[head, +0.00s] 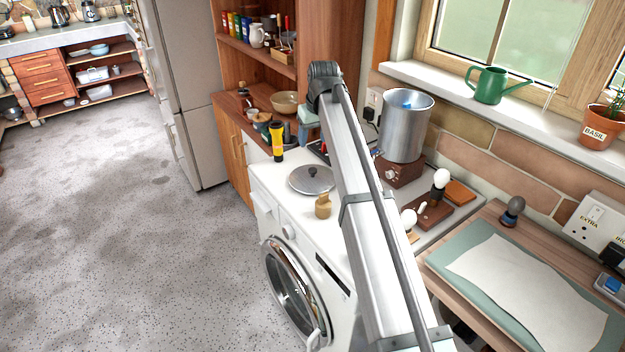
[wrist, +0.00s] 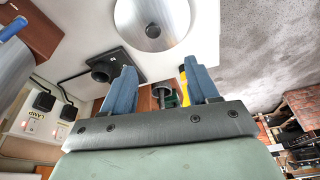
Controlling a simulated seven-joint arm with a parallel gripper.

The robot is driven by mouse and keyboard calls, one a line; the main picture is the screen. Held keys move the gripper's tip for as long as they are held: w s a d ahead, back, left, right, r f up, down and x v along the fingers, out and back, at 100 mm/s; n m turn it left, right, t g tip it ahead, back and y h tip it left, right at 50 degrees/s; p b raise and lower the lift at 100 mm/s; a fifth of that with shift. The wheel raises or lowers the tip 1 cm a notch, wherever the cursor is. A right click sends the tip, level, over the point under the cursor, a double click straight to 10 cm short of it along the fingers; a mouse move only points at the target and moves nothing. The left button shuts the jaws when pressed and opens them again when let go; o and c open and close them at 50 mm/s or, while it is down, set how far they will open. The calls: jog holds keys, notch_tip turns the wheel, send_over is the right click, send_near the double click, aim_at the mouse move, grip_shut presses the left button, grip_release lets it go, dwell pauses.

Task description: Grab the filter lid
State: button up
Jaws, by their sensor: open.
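The round grey metal lid (head: 312,179) with a dark knob, which I take as the filter lid, lies flat on the white worktop above the washing machine. In the wrist view the lid (wrist: 172,30) is at the top, beyond my fingertips, with its knob showing. My gripper (wrist: 162,78) is open, its two blue fingers apart and nothing held between them. A small grey cylinder shows in the gap, farther off. In the head view my gripper is partly hidden behind my arm, back near the shelf unit, apart from the lid.
A yellow and black torch (head: 277,141) stands behind the lid, and a tan wooden piece (head: 323,206) is in front. A tall metal pot (head: 404,125) stands on a brown base to the right. A dark square plate (wrist: 107,66) with a short cylinder shows left of my fingers.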

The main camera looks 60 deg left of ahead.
aim_at(313, 169)
jog(key=x, duration=0.9)
jog(key=w+d+x, duration=0.1)
jog(key=x, duration=0.3)
jog(key=shift+f, duration=0.4)
grip_shut()
dwell(0.3)
